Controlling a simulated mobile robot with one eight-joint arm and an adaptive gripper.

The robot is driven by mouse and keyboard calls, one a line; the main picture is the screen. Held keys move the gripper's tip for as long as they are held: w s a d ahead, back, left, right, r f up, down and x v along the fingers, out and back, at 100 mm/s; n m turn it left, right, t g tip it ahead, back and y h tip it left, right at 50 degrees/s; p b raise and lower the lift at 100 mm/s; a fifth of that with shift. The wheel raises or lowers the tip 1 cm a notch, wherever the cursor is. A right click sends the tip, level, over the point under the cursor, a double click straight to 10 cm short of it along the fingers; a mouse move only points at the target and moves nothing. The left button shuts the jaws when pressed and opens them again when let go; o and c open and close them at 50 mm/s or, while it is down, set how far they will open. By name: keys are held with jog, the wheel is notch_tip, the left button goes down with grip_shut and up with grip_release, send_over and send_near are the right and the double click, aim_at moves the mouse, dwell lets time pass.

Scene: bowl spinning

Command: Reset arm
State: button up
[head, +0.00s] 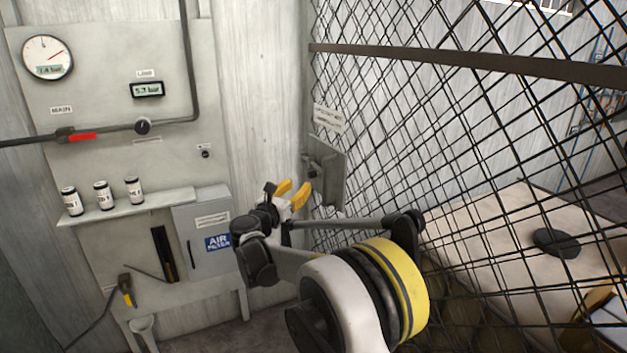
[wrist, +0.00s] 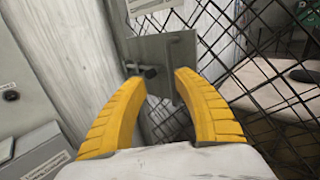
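My gripper (head: 292,193) has yellow fingers and is in the middle of the head view, at the end of my arm. In the wrist view my gripper (wrist: 160,95) shows its two fingers spread apart with nothing between them. Beyond the fingertips is a grey metal plate with a latch (wrist: 165,62), fixed by the mesh fence. The same plate (head: 328,172) shows just right of my gripper in the head view. I cannot tell how far the fingertips are from it.
A wall panel (head: 105,95) with a gauge, a red-handled valve and a small shelf (head: 130,205) of several canisters stands at left. A grey air filter box (head: 203,240) is left of my arm. A mesh fence (head: 480,130) fills the right, with a pale table (head: 490,235) behind it.

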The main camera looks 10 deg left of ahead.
jog(key=s+d+r+n+t+y, duration=0.1)
jog(key=s+d+r+n+y, duration=0.3)
jog(key=r+n, duration=0.5)
jog(key=s+d+r+n+t+y, duration=0.1)
jog(key=d+r+n+y, duration=0.35)
jog(key=r+n, duration=0.5)
jog(key=s+d+n+g+y, duration=0.3)
jog(key=s+d+n+g, duration=0.1)
jog(key=s+d+n, duration=0.6)
jog(key=s+d+f+n+g+h, duration=0.2)
jog(key=s+d+f+n, duration=0.1)
jog(key=s+d+f, duration=0.3)
jog(key=s+d+f+n+g+h, duration=0.2)
jog(key=s+d+f, duration=0.4)
jog(key=s, duration=0.9)
jog(key=s+d+f+n+g+h, duration=0.2)
jog(key=s+d+f+n+g, duration=0.2)
jog(key=s+f, duration=0.6)
jog(key=shift+s+d+f+n, duration=0.4)
jog(key=shift+d+f+n, duration=0.35)
jog(key=shift+d, duration=0.35)
jog(key=shift+a, duration=0.15)
